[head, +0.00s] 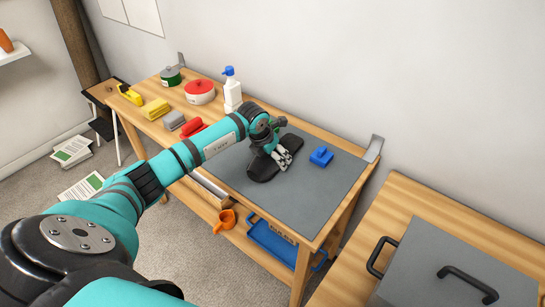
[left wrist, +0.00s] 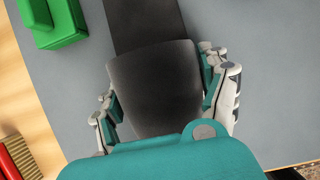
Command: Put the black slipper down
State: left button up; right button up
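The black slipper (head: 263,170) is on or just above the grey mat (head: 312,200) on the wooden bench; the head view does not show whether there is a gap under it. My left gripper (head: 283,157) is over the slipper and hides its middle. In the left wrist view the slipper (left wrist: 155,85) fills the space between the two fingers of my left gripper (left wrist: 163,92), which seem to press on its two sides. My right gripper is not in view.
A blue item (head: 321,157) and a green item (left wrist: 52,22) lie on the mat near the slipper. A spray bottle (head: 232,92), a red-lidded pot (head: 200,91) and a red brush (head: 192,128) stand left of the mat. The mat's right front is clear.

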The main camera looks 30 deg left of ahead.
pick_arm(q)
jog(key=shift+a, duration=0.1)
jog(key=c, duration=0.8)
